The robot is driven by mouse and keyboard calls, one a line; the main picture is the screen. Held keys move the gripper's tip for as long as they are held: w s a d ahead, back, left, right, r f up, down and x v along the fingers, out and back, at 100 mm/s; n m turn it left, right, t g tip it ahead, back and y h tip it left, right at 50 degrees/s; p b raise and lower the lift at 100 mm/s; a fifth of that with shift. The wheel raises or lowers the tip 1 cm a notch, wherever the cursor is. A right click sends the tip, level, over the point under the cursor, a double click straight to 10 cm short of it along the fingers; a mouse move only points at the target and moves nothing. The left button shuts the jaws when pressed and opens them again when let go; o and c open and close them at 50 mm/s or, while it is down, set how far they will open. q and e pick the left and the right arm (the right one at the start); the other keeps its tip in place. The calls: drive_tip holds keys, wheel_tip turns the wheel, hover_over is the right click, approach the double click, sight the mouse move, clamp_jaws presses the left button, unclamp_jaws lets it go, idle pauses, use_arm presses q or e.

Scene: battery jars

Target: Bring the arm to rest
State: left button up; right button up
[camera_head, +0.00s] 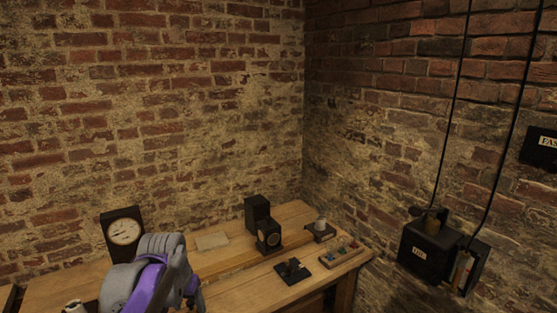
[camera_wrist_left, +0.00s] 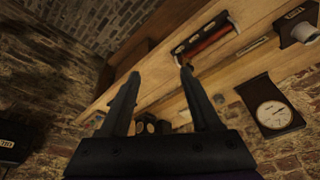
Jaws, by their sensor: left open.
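My left arm, grey and purple, comes in at the lower left of the head view over the wooden workbench (camera_head: 235,268). Its gripper is mostly hidden there behind the arm itself. In the left wrist view my left gripper (camera_wrist_left: 158,75) shows two dark fingers spread apart, with nothing held between them. The wrist view is tilted and shows the bench edge, a dial gauge (camera_wrist_left: 272,112) and a red cylinder in a dark holder (camera_wrist_left: 206,40) beyond the fingers. My right gripper is in neither view.
The dial gauge (camera_head: 124,232) stands near my left arm. Black boxes (camera_head: 257,213), a small black stand (camera_head: 293,271) and a tray of coloured pieces (camera_head: 341,256) are on the bench. Wall boxes (camera_head: 425,252) with hanging cables are at right. Brick walls close the corner.

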use_arm(q)
drive_tip(key=s+d+f+t, duration=0.1)
drive_tip(key=s+f, duration=0.2)
drive_tip(key=s, duration=0.4)
drive_tip(key=s+d+f+t, duration=0.1)
drive_tip(key=s+f, duration=0.3)
drive_tip(key=s, duration=0.3)
drive_tip(key=s+d+f+n, duration=0.1)
drive_tip(key=s+f, duration=0.3)
drive_tip(key=s, duration=0.3)
drive_tip(key=shift+d+f+t, duration=0.2)
drive_tip(key=shift+d+t, duration=0.1)
drive_tip(key=shift+t, duration=0.1)
idle(1.7)
